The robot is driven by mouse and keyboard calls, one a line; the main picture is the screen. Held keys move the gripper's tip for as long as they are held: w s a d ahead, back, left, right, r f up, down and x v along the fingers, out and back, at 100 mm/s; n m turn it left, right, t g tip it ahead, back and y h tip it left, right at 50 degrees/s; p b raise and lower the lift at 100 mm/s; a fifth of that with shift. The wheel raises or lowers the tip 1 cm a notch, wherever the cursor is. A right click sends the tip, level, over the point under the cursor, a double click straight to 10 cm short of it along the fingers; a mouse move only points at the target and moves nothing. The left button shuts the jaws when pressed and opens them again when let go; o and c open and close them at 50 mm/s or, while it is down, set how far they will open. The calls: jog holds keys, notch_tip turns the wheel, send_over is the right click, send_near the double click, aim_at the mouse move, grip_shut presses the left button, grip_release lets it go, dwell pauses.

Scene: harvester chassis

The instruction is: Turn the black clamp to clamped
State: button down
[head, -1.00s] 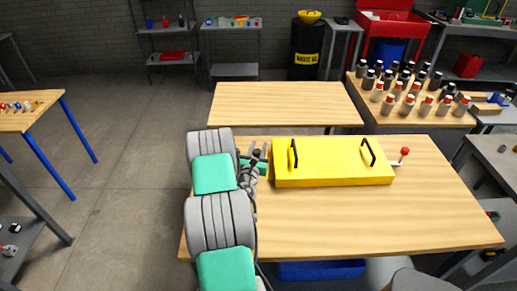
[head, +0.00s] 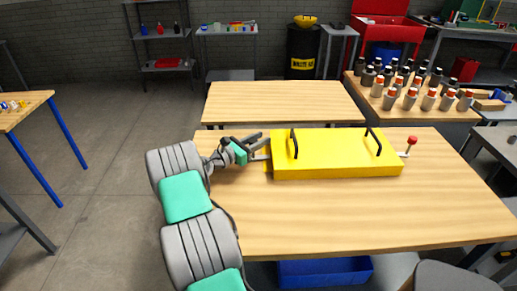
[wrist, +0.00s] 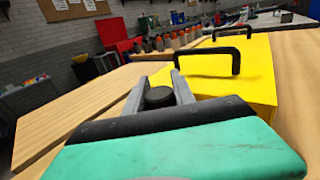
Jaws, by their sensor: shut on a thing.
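The yellow box (head: 340,152) with two black handles sits on the wooden table; it also shows in the wrist view (wrist: 225,72). My gripper (head: 263,146) reaches in from the left to the box's left end. In the wrist view, its two grey fingers (wrist: 160,90) stand on either side of the black clamp's round knob (wrist: 160,97), shut on it. The knob is hard to make out in the head view, where the fingers crowd it. A lever with a red knob (head: 412,140) stands at the box's right end.
The table top (head: 330,215) in front of the box is bare. A second bare wooden table (head: 285,102) stands behind. Several bottles (head: 410,85) stand on a bench at the back right. A blue bin (head: 325,271) is below the table.

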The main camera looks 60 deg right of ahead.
jog(key=shift+f+m+g+y+b, duration=0.35)
jog(key=shift+g+b, duration=0.25)
jog(key=shift+b, duration=0.2)
jog(key=shift+s+r, duration=0.1)
jog(key=shift+r, duration=0.25)
jog(key=c, duration=1.1)
grip_release()
jog(key=shift+o, duration=0.2)
